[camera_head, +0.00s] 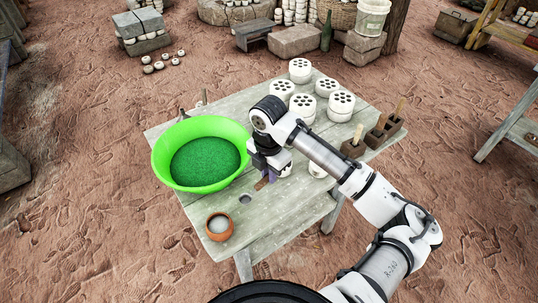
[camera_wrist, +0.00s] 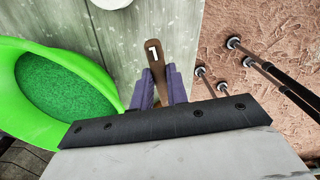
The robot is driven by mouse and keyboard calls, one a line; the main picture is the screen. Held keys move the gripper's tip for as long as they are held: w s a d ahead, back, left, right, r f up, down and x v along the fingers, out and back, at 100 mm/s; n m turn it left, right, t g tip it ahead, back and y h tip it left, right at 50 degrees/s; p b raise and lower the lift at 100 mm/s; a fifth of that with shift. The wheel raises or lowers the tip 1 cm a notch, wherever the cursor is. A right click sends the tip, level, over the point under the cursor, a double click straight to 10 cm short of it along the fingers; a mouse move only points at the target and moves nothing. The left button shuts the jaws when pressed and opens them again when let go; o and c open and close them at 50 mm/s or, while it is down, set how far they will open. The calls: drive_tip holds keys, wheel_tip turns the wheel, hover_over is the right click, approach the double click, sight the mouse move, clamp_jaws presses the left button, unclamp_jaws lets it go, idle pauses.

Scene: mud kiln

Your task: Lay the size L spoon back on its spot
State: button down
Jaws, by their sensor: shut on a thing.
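My gripper (camera_head: 268,172) is over the front part of the wooden table (camera_head: 290,222), right of the green bowl. It is shut on a brown wooden piece, which I take to be the spoon (camera_head: 262,184). In the wrist view the spoon (camera_wrist: 155,64) sticks out between the purple fingers of my gripper (camera_wrist: 160,82), with a white mark that may be a turned L. The rest of the spoon is hidden by my gripper. A small dark round mark (camera_head: 245,199) shows on the tabletop below and left of my gripper. I cannot tell which spot belongs to the spoon.
The green bowl (camera_head: 246,133) of green grains fills the table's left. A clay pot (camera_head: 230,229) with pale contents stands at the front corner. White holed cylinders (camera_head: 300,65) stand at the back. Brown blocks (camera_head: 353,149) with upright wooden handles line the right edge.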

drive_tip(key=shift+w+f, duration=0.1)
drive_tip(key=shift+w, duration=0.1)
drive_tip(key=shift+s+f+b, duration=0.15)
drive_tip(key=shift+f+b, duration=3.05)
drive_tip(key=shift+f, duration=0.95)
drive_tip(key=shift+f, duration=0.3)
drive_tip(key=c, duration=0.7)
unclamp_jaws()
drive_tip(key=shift+c, duration=0.2)
drive_tip(key=shift+r, duration=0.15)
